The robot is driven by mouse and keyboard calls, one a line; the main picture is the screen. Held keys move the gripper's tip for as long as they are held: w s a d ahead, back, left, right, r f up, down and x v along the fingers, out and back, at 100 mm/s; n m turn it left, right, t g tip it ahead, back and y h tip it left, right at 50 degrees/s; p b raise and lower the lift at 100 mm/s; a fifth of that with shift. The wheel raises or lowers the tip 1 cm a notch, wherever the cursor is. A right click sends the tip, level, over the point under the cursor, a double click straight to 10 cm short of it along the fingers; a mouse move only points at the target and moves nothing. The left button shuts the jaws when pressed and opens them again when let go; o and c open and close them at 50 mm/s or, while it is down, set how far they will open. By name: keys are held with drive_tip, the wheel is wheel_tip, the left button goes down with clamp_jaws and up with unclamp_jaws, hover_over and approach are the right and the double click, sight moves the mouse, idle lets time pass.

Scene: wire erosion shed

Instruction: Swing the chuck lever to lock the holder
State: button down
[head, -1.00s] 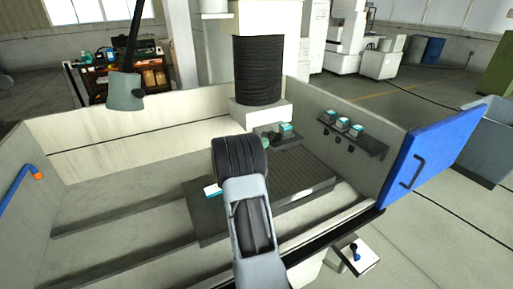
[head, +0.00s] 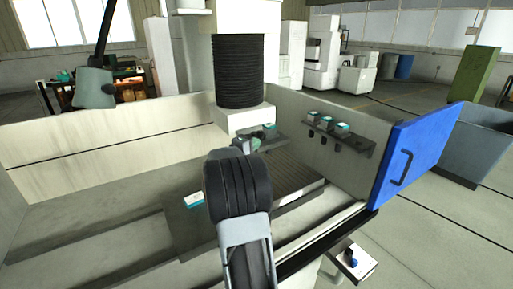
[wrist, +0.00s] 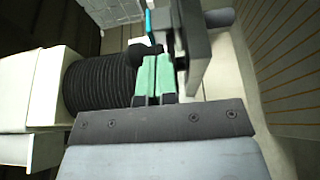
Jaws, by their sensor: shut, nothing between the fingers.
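My gripper (wrist: 155,78) shows in the wrist view as two green fingers pressed together, with nothing between them. A dark grey block (wrist: 194,38), which looks like the chuck, is just beyond and to the right of the fingertips. A black rounded part (wrist: 143,53), possibly the lever's knob, is close by the fingertips; I cannot tell if they touch. A narrow teal piece (wrist: 149,22), possibly the holder, shows above it. In the head view my arm hides most of the gripper and chuck area; a teal-topped part (head: 269,130) shows just beyond the wrist.
A black ribbed column (head: 240,72) stands behind the work area and also shows in the wrist view (wrist: 97,82). Several teal-topped blocks sit on a shelf (head: 355,142) on the right tank wall. A blue door (head: 418,155) stands at the right.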

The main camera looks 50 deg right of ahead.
idle(0.4)
drive_tip(key=a+b, duration=0.4)
drive_tip(key=a, duration=0.9)
drive_tip(key=shift+s, duration=0.25)
